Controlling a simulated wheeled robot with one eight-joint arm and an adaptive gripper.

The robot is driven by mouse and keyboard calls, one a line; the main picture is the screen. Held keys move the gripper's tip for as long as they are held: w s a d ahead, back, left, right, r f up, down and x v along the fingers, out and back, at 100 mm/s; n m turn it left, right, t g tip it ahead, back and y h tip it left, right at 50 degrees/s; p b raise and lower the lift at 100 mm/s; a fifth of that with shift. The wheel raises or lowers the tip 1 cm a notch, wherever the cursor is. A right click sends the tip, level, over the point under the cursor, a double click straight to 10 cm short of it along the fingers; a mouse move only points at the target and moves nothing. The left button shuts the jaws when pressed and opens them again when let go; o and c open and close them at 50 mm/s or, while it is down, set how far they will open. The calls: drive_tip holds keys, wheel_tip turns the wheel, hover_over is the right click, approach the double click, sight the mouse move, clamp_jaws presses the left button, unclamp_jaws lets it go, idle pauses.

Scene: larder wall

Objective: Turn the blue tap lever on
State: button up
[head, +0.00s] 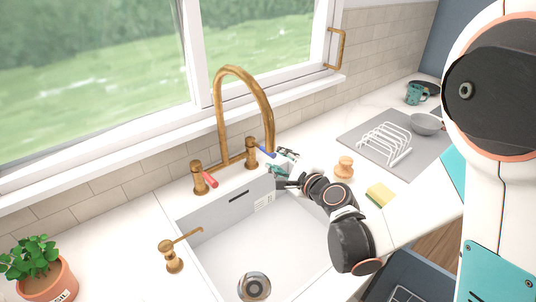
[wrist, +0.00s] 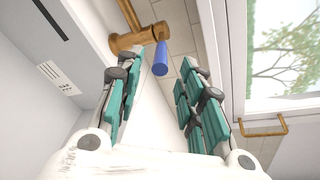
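The blue tap lever (head: 265,151) sticks out from the right post of the brass tap (head: 251,153) behind the sink. In the wrist view the blue lever (wrist: 160,60) shows between the tips of my two teal-padded fingers, with a gap on each side. My gripper (head: 280,162) is open and empty, close to the lever at the back right of the sink; it also shows in the wrist view (wrist: 161,68). I see no clear contact with the lever. The red lever (head: 210,180) is on the left post.
The white sink (head: 225,220) lies under my arm. A brass soap pump (head: 173,256) and a potted plant (head: 38,262) stand at left. A wooden-coloured knobbed object (head: 344,167), a sponge (head: 380,195) and a dish rack (head: 385,142) are at right. The window (head: 100,70) is behind the tap.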

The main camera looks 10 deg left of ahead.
sight(268, 152)
drive_tip(key=b+x, duration=0.1)
drive_tip(key=x, duration=0.6)
drive_tip(key=shift+w+a, duration=0.1)
drive_tip(key=shift+w, duration=0.05)
drive_tip(key=shift+c, duration=0.2)
clamp_jaws()
